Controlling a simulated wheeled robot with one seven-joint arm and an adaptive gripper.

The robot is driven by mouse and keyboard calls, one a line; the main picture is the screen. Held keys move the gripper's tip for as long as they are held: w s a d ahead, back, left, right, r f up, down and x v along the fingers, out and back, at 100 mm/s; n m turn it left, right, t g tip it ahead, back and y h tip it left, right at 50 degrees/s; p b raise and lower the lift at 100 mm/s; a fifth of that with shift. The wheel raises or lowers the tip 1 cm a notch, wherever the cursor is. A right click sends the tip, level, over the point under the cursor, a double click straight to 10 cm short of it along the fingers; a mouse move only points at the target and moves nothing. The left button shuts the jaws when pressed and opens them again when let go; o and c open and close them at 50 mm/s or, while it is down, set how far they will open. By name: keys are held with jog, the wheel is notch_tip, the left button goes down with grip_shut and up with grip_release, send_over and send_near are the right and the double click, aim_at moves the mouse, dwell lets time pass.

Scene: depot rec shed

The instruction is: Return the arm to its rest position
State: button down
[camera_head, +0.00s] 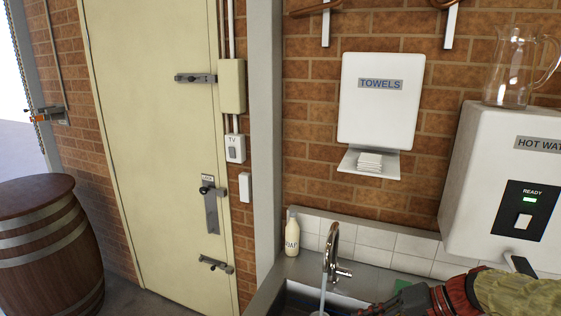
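My arm reaches in from the lower right, with a green sleeve and red and black parts. My gripper (378,309) is at the bottom edge, in front of the sink and right of the tap. Its fingertips are dark and partly cut off, so I cannot tell whether it is open or shut or holds anything. The chrome tap (332,250) has a stream of water (323,291) running down. A small pale thing under the stream is mostly cut off by the frame's edge.
A soap bottle (291,234) stands left of the tap. A towel dispenser (381,100) and a hot water unit (480,150) with a glass jug (510,70) on top are on the brick wall. A cream door (155,130) and a barrel (45,245) are at left.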

jog(key=s+f+n+t+h+b, duration=0.2)
jog(key=s+h+b, duration=0.3)
jog(key=s+h, duration=0.5)
jog(key=s, duration=0.8)
jog(key=shift+d+n, duration=0.2)
jog(key=shift+n, duration=0.2)
